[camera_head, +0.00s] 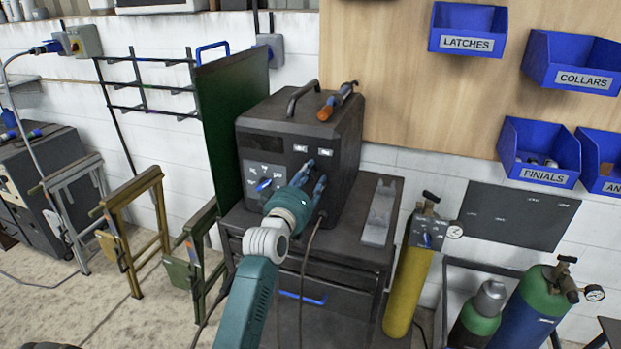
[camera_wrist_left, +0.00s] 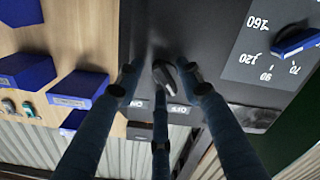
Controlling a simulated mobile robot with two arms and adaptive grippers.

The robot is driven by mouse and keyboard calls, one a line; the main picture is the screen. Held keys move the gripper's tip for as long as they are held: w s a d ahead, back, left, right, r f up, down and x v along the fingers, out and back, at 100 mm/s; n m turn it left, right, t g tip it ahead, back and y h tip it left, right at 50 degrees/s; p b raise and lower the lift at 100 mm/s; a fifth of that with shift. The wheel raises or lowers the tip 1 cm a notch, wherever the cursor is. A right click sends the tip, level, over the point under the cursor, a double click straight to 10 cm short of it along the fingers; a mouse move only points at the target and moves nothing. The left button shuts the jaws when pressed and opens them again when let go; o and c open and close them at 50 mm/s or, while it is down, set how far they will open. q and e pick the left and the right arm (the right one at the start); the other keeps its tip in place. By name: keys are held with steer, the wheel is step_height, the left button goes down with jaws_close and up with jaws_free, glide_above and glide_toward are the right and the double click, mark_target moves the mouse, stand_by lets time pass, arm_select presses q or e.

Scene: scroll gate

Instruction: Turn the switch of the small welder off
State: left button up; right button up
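The small welder (camera_head: 290,125) is a dark box with a top handle, standing on a dark drawer cabinet (camera_head: 345,235) in the head view. Its black switch knob (camera_wrist_left: 165,76) shows in the left wrist view, which is upside down, between ON and OFF labels. I cannot tell which label the knob points to. My left gripper (camera_head: 313,181) is at the welder's front and hides the knob in the head view. In the left wrist view its fingers (camera_wrist_left: 159,76) stand open around the knob, the right one very close to it. My right gripper is not in view.
A blue dial (camera_head: 264,185) with a number scale sits beside the switch on the welder's front. An orange-handled torch (camera_head: 337,101) lies on top. A yellow gas cylinder (camera_head: 409,285) stands right of the cabinet. A green screen (camera_head: 228,130) and metal stands (camera_head: 134,235) are to the left.

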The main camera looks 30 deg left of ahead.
arm_select(q)
steer(key=v, duration=1.2)
